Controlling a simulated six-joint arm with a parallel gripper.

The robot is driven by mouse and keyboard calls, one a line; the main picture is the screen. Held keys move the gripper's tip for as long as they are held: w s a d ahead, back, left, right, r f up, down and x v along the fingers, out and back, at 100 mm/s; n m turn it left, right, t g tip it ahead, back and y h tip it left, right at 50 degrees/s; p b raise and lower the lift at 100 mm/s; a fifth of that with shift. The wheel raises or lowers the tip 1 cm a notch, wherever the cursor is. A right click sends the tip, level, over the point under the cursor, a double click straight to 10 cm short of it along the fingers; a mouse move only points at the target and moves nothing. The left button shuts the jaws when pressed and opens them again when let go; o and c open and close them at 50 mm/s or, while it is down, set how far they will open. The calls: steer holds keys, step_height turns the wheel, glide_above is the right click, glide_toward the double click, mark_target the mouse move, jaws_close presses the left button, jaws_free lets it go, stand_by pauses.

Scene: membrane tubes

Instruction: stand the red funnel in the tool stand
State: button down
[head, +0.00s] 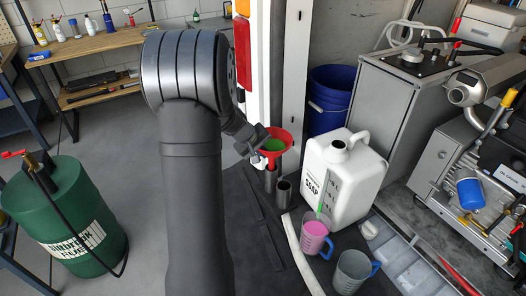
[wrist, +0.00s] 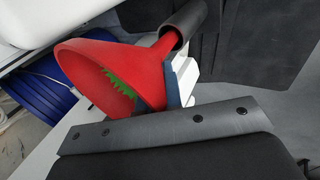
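The red funnel (head: 287,136) has a green patch inside its cone. My gripper (head: 256,143) is at its left side in the head view. In the wrist view the gripper's fingers (wrist: 175,85) are closed against the funnel (wrist: 95,65) where the cone narrows; the far finger is partly hidden. The funnel's spout points into the mouth of a grey tube (wrist: 185,24) of the tool stand; how deep it sits I cannot tell. In the head view this tube (head: 270,181) stands under the funnel, next to a second, open and empty-looking grey tube (head: 283,192).
A white soap jug (head: 345,190) stands close to the right of the tubes. A pink-filled jug (head: 314,238) and a grey jug (head: 352,271) stand in front. A blue bucket (head: 328,100) is behind. A pale hose (head: 300,255) lies on the dark mat.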

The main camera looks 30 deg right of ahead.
steer(key=shift+f, duration=3)
steer(key=c, duration=1.5)
jaws_free()
steer(key=shift+c, duration=0.2)
steer(key=shift+r, duration=2.95)
step_height(320, 180, down, 5)
steer(key=shift+r, duration=0.15)
